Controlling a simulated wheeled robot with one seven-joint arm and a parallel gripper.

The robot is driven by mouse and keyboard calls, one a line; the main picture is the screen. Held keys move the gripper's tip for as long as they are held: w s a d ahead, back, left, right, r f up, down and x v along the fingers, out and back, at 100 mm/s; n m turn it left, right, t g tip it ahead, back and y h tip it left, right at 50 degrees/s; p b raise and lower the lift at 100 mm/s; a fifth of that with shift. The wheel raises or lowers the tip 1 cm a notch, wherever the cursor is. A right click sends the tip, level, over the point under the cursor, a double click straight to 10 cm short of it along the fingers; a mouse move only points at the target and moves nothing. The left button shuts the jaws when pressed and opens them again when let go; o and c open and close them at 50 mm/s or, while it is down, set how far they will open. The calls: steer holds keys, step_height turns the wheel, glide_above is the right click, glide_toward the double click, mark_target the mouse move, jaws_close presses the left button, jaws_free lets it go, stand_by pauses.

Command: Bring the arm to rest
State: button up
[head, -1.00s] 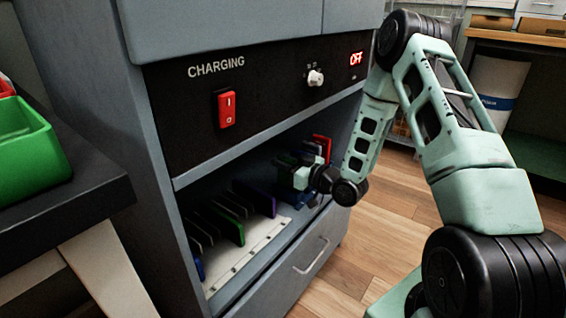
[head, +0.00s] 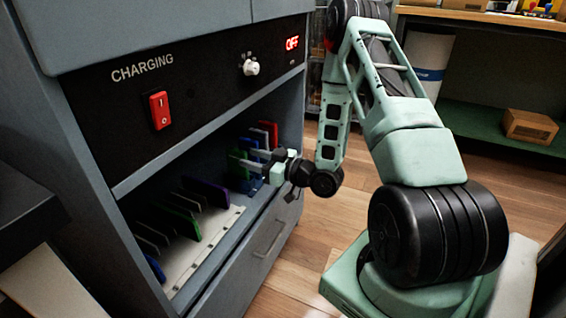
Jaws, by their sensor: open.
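My gripper (head: 248,160) is at the front opening of the charging cabinet (head: 92,138), toward the right end of the phone rack (head: 205,245). Its fingers point left into the bay and are open. Green and blue phones stand right behind the fingers; whether any touches them I cannot tell. A red phone (head: 269,132) stands at the far right end of the row. A purple phone (head: 208,192) and a green phone (head: 182,222) stand further left. My arm is bent, reaching from the right.
A drawer handle (head: 270,240) juts out below. A dark table (head: 25,215) stands at left. Wooden floor (head: 330,220) is open to the right.

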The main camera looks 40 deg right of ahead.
steer(key=p+v, duration=0.1)
steer(key=v, duration=0.8)
steer(key=shift+s+p, duration=0.35)
steer(key=shift+p, duration=0.05)
steer(key=shift+d, duration=0.1)
steer(key=w+a+n+g+h, duration=0.2)
steer(key=w+g, duration=0.3)
steer(key=g, duration=0.1)
step_height(320, 180, up, 4)
steer(key=s+a+m+g+h, duration=0.1)
steer(key=a+m+g+h, duration=0.1)
steer(key=m+g+h, duration=0.15)
steer(key=s+a+r+n+g+p, duration=0.1)
steer(key=s+a+r+n+g, duration=0.3)
steer(key=s+a, duration=0.85)
steer(key=s+a+r+n+g, duration=0.1)
steer(key=s+a+r+g, duration=0.4)
steer(key=s+a, duration=0.75)
step_height(320, 180, up, 38)
steer(key=w+a+t+p, duration=0.1)
steer(key=w+p, duration=0.1)
steer(key=p, duration=3.5)
steer(key=shift+a, duration=0.3)
steer(key=shift+w+t, duration=0.1)
steer(key=shift+t, duration=0.15)
